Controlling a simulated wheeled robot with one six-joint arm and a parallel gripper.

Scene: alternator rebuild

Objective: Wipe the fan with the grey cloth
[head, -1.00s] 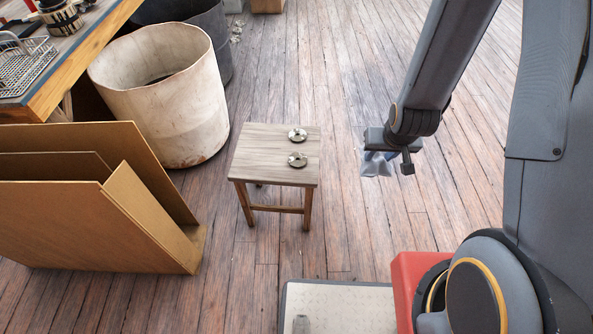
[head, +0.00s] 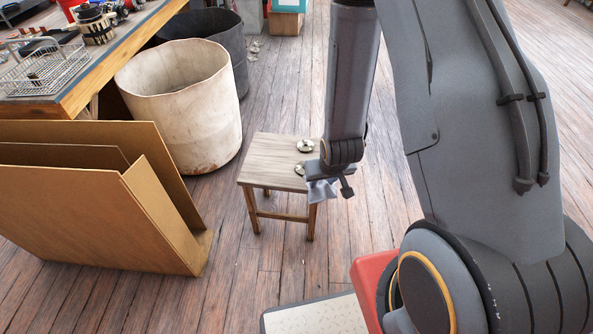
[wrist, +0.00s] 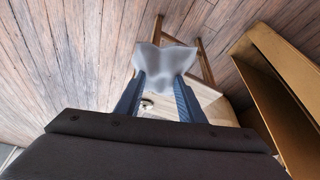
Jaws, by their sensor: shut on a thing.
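My gripper (head: 326,184) is shut on the grey cloth (head: 320,193), which hangs from the fingertips. In the wrist view the cloth (wrist: 165,64) is spread between the two blue fingers and hides part of what lies beyond. Two small round metal parts sit on the wooden stool (head: 262,160): one (head: 305,146) farther back, one (head: 299,169) nearer and partly hidden by my gripper. I cannot tell for sure which is the fan. The wrist view shows one round part (wrist: 146,104) between the fingers. The cloth appears apart from both parts, at the stool's right front.
Folded cardboard (head: 95,215) stands left of the stool. A whitish bin (head: 185,120) and a dark bin (head: 232,50) stand behind it. A workbench (head: 95,80) with a wire basket (head: 45,72) is at upper left.

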